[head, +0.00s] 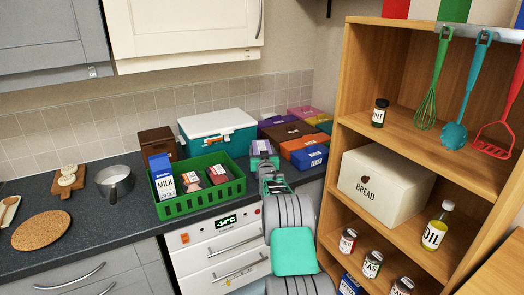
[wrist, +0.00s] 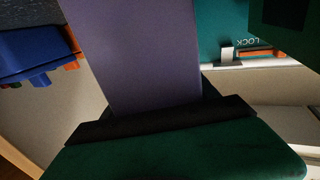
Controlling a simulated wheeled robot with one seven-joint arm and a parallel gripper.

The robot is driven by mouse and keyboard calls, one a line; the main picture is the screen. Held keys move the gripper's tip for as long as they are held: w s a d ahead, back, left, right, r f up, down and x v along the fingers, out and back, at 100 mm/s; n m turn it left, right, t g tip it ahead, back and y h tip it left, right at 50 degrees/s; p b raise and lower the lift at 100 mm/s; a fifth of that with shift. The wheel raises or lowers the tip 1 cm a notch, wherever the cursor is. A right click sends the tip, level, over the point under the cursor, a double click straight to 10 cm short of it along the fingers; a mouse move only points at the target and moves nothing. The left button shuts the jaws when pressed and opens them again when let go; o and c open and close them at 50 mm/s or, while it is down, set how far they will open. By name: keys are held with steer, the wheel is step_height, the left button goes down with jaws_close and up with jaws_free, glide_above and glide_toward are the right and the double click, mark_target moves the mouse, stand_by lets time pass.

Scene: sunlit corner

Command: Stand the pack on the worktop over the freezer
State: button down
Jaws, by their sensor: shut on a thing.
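My gripper (head: 268,172) is in the middle of the head view, just right of the green crate and above the worktop's front edge. It is shut on the pack, a plain purple-grey slab (wrist: 135,60) in the wrist view. The freezer (head: 222,255) is white, with a display reading -14°C. The dark worktop (head: 207,212) over it carries the green crate, with a narrow bare strip in front.
The green crate (head: 198,202) holds a milk carton (head: 163,176) and labelled packs. A teal cooler box (head: 218,137) and several coloured boxes stand behind. A wooden shelf (head: 338,125) with a bread bin (head: 378,190) rises on the right. A saucepan (head: 114,182) stands left.

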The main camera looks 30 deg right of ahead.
steer(key=shift+f, duration=0.25)
steer(key=shift+f, duration=0.2)
steer(key=shift+c, duration=1.1)
jaws_free()
steer(key=shift+f, duration=0.1)
